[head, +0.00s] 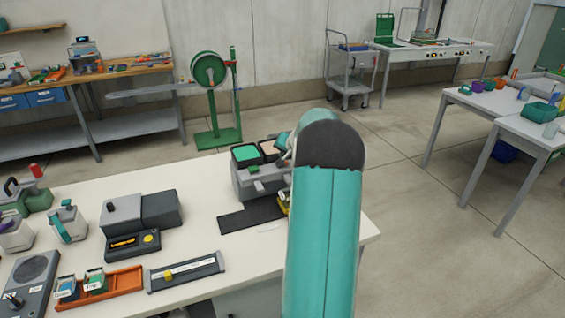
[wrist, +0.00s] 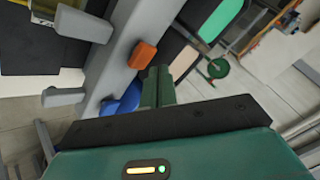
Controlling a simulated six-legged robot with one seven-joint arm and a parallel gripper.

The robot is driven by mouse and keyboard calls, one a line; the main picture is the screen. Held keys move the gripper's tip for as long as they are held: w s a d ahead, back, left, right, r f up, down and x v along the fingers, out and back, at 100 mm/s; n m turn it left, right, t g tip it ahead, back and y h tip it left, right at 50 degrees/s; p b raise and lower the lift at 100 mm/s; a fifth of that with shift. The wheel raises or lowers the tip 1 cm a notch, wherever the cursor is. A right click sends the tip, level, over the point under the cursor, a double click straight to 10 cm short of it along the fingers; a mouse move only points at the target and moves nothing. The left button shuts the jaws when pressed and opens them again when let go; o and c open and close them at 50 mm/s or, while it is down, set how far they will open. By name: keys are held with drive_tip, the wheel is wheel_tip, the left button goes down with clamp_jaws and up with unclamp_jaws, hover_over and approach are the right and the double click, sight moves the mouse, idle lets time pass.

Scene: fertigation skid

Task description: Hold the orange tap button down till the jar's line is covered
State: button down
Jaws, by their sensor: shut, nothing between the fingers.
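The orange tap button (wrist: 143,55) shows in the wrist view on the side of a grey dispenser body (wrist: 118,60). My gripper (wrist: 158,72) is shut and empty, its green fingers side by side. The fingertips appear just below and right of the button; I cannot tell whether they touch it. In the head view the grey dispenser (head: 256,181) stands at the table's right end, and my teal arm hides its right part and the button. I cannot make out the jar or its line in either view.
In the wrist view a blue part (wrist: 122,103) lies left of my fingers, and two grey blocks (wrist: 84,24) stick out from the dispenser. A dark mat (head: 250,216) lies before it. A dark grey device (head: 145,212) and an orange tray (head: 110,291) stand farther left.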

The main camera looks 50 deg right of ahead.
drive_tip(key=shift+f, duration=0.45)
drive_tip(key=shift+f, duration=0.6)
idle(7.0)
